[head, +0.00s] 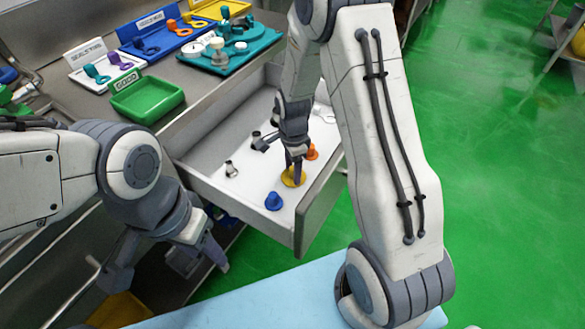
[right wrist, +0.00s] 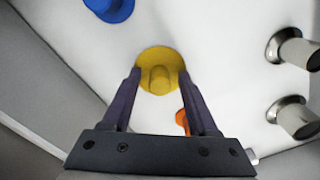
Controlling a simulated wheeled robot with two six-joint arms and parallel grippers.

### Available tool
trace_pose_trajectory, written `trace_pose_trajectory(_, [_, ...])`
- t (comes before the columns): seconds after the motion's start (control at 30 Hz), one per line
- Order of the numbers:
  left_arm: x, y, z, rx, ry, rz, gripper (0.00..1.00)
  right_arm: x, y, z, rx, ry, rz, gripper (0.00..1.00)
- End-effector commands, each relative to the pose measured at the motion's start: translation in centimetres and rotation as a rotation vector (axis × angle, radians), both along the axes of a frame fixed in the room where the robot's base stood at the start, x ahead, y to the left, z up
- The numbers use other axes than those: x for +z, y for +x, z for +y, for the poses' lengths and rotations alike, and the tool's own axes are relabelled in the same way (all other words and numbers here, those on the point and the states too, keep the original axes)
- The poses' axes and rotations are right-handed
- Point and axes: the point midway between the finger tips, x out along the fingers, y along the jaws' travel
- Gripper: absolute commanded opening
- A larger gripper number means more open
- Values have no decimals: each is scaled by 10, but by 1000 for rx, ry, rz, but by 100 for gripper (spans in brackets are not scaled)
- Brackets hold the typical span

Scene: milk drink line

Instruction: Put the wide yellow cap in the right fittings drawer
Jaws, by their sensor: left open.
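The wide yellow cap (head: 293,178) is inside the open drawer (head: 215,185), low near its front right part. In the right wrist view the yellow cap (right wrist: 160,62) shows its round flange and raised knob. My right gripper (head: 296,172) reaches down over it. Its fingers (right wrist: 160,78) are apart, one at each side of the flange; whether they press on it I cannot tell. My left gripper (head: 200,255) is open and empty, outside the drawer at the lower left.
The drawer also holds a blue cap (head: 274,201), an orange piece (head: 312,152) and metal fittings (head: 231,169). A green GOOD tray (head: 147,98), a teal fixture (head: 220,58) and labelled trays stand on the counter behind. A light blue surface (head: 250,305) lies in front.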

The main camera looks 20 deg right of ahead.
Motion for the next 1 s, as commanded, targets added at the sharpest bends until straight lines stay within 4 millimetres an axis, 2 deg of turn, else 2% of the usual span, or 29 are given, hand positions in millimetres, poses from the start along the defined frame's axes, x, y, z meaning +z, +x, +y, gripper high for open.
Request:
trace_pose_trajectory(0.17, [1,0,0,0,0,0,50,2,0,0,0,0,-1,60])
trace_pose_trajectory(0.27, [4,0,0,0,0,0,50,11,1,0,0,0,-2,60])
trace_pose_trajectory(0.7, [25,0,0,0,0,0,50,99,1,0,0,-2,-2,60])
trace_pose_trajectory(0.9, [28,0,0,0,0,0,50,120,0,0,2,-2,0,60])
trace_pose_trajectory(1.0, [29,0,0,0,0,0,50,130,-5,10,71,-1,-2,60])
